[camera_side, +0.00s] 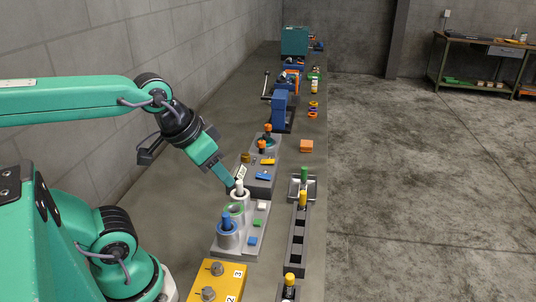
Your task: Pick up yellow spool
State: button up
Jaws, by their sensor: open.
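Two small yellow-topped cylinders could be the yellow spool. One yellow cylinder (302,199) stands upright at the far end of a dark slotted rack (296,263). The other yellow-topped piece (290,279) stands in a holder at the bottom edge. I cannot tell which is the spool. My gripper (233,187) is open, pointing down at the grey fixture, left of both. It is close beside a white-topped cylinder (240,187); whether it touches is too small to tell.
The grey fixture (262,217) also holds a blue-topped cylinder (226,220) and several coloured tabs. A green cylinder (304,174) stands in a metal tray behind the rack. A yellow block (222,290) is at the front. The bench surface between fixture and rack is clear.

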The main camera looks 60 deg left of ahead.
jog(key=shift+w, duration=0.1)
jog(key=m+g, duration=0.1)
jog(key=g, duration=0.4)
send_over(304, 192)
jog(key=f, duration=1.1)
jog(key=shift+s+a+f, duration=0.1)
jog(key=shift+s+f, duration=0.3)
jog(key=shift+w+f+g, duration=0.3)
jog(key=shift+w+f, duration=0.05)
jog(key=shift+f, duration=0.15)
jog(key=shift+w+f, duration=0.1)
jog(key=shift+f, duration=3.8)
grip_shut()
